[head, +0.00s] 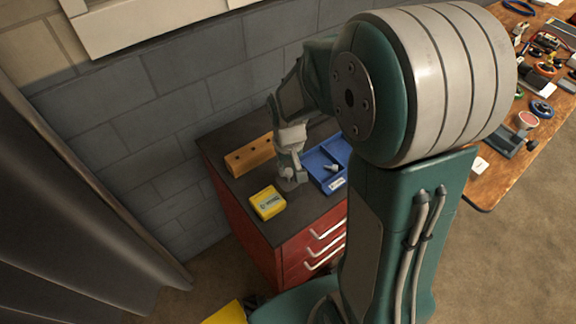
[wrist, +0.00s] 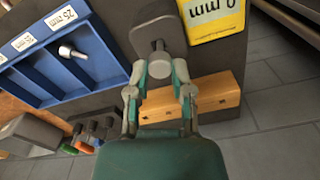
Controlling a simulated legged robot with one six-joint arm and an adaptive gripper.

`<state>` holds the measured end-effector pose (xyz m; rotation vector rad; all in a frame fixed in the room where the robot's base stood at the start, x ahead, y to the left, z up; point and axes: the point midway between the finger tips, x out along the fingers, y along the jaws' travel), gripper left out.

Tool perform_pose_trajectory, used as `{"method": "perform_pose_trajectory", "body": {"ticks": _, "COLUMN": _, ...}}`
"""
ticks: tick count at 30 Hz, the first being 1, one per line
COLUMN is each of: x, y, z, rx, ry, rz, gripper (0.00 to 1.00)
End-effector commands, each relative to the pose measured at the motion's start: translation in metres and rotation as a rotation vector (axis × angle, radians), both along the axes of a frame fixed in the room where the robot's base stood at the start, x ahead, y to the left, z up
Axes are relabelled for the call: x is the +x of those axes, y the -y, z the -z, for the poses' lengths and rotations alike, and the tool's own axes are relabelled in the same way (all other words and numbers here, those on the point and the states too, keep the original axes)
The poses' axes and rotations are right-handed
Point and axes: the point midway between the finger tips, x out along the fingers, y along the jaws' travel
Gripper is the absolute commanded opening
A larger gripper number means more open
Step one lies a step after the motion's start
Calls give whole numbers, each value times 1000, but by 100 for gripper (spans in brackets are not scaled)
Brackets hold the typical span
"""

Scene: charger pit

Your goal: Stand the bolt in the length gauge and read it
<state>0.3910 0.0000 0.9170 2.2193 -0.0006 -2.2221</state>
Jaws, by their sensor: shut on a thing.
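In the wrist view my gripper (wrist: 160,76) is shut on a grey bolt (wrist: 159,62), held by its wide round end. Beyond it is a dark grey block (wrist: 152,28), part of the length gauge by its look; I cannot tell whether the bolt touches it. The gauge's yellow readout (wrist: 213,16) stands beside it, its display upside down and partly cut off, showing a 0 and mm. In the head view my gripper (head: 289,176) is low over the cabinet top, between the yellow readout (head: 267,203) and the blue tray (head: 338,185). The held bolt is not clear there.
The blue tray has labelled compartments; another bolt (wrist: 71,52) lies in one. A wooden block with holes (head: 248,156) stands at the back of the red cabinet (head: 262,240), near the wall. A cluttered wooden bench (head: 492,186) is at the right.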

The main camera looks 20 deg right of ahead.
Motion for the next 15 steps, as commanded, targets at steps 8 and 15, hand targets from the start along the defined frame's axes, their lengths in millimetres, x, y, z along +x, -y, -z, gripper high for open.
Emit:
{"method": "perform_pose_trajectory", "body": {"ticks": 8, "x": 0, "y": 0, "z": 2, "rx": 0, "ry": 0, "rz": 0, "gripper": 0}}
{"method": "perform_pose_trajectory", "body": {"ticks": 15, "x": 0, "y": 0, "z": 7, "rx": 0, "ry": 0, "rz": 0, "gripper": 0}}
